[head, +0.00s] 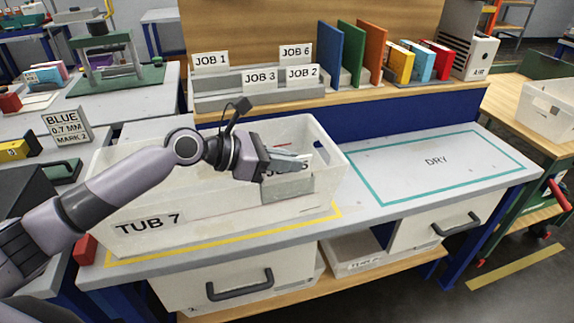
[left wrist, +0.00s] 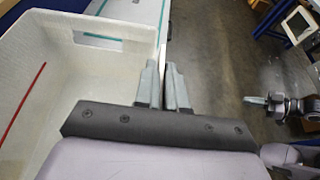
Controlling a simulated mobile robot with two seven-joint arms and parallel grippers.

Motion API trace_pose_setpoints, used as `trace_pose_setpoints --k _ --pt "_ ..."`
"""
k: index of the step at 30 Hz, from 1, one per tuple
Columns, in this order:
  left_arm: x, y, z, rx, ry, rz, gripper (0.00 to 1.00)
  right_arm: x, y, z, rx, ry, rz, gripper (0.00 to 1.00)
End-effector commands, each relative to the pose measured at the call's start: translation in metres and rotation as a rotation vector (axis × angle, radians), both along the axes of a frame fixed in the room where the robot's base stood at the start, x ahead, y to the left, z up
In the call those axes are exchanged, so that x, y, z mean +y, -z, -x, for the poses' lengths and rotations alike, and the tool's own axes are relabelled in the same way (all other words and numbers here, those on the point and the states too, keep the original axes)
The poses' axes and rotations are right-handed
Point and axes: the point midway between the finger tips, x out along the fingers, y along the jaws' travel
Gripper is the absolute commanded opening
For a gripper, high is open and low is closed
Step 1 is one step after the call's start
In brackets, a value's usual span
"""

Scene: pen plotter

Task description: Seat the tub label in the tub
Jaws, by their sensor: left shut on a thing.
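The large translucent white tub (head: 235,200), marked TUB 7, stands on the bench inside a yellow outline. My left gripper (head: 290,163) is at the tub's right part, its fingers close together. In the left wrist view my left gripper (left wrist: 163,85) shows beside the tub (left wrist: 95,60), the held piece unclear. My right gripper (left wrist: 256,100) seems to show at the right edge, its jaws unclear.
A shelf behind holds grey trays (head: 258,100) with JOB cards and several coloured folders (head: 352,55). The teal-outlined DRY area (head: 440,165) right of the tub is empty.

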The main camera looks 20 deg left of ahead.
Motion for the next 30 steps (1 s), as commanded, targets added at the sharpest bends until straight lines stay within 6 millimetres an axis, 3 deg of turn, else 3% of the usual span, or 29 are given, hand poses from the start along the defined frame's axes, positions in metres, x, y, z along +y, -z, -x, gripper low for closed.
trace_pose_setpoints --k 13,15,16,27,30 --pt "-0.0005 0.0085 0.0 0.0 0.001 0.002 0.0 0.0005 -0.0015 0.0 0.0 0.001 -0.002 0.0" --pt "-0.0005 0.0089 -0.0001 -0.001 0.0 0.002 0.29 0.0005 -0.0007 0.0 0.0 0.001 -0.002 0.0" --pt "-0.0004 0.0089 0.0 -0.001 0.0 0.002 0.35 0.0005 -0.0006 -0.0001 0.0 0.001 -0.002 0.0" --pt "0.0 0.0059 -0.0002 -0.003 0.0 0.0 0.35 0.0004 0.002 -0.0001 0.0 0.002 -0.003 0.0" --pt "0.0093 0.0027 0.0055 0.0 -0.002 0.0 0.35 0.0004 0.0011 -0.0001 0.0 0.002 -0.002 0.0"
